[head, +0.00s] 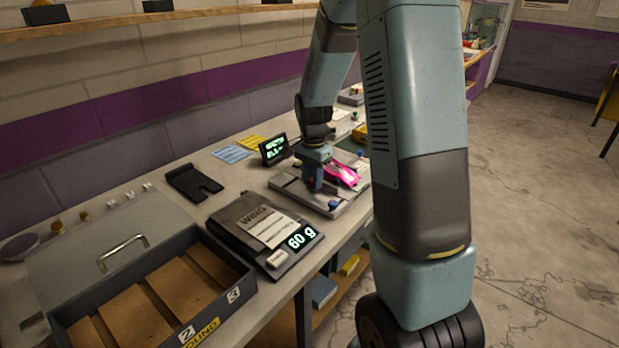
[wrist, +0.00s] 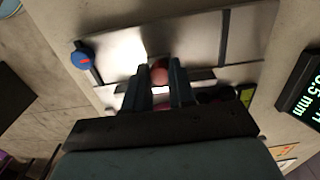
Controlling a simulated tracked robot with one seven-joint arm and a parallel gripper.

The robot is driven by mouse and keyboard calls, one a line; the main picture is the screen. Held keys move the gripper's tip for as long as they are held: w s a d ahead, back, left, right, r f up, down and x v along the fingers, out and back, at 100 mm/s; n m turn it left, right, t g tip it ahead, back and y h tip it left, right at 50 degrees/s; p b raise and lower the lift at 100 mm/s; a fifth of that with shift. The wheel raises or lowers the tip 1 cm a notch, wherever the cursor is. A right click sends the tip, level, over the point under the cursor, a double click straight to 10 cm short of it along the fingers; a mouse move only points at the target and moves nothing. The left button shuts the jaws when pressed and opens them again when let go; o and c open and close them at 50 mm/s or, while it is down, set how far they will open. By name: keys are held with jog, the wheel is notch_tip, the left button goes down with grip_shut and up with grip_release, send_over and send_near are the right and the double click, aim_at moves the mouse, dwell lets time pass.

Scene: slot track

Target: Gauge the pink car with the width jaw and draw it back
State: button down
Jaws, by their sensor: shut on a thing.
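The pink car (head: 345,175) sits on a pale metal gauge plate (head: 292,193) at the back of the bench in the head view. My gripper (head: 316,186) is low over the plate, just left of the car. In the wrist view my gripper (wrist: 161,75) is shut on a round reddish knob (wrist: 160,72) between its fingertips. The knob appears to belong to the width jaw, which is mostly hidden by my fingers. A trace of pink shows between the fingers, and most of the car is hidden there. Contact between jaw and car cannot be told.
A lit readout (head: 273,149) stands behind the plate; it also shows in the wrist view (wrist: 304,90). Blue knobs (head: 334,205) sit at the plate's corners. A scale (head: 290,245), a black forked piece (head: 194,183) and an open compartment box (head: 150,300) lie to the left.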

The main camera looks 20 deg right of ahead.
jog(key=shift+s+a, duration=0.1)
jog(key=shift+s, duration=0.05)
jog(key=c, duration=0.9)
grip_release()
jog(key=shift+c, duration=0.2)
notch_tip(320, 180, up, 14)
jog(key=shift+f, duration=0.15)
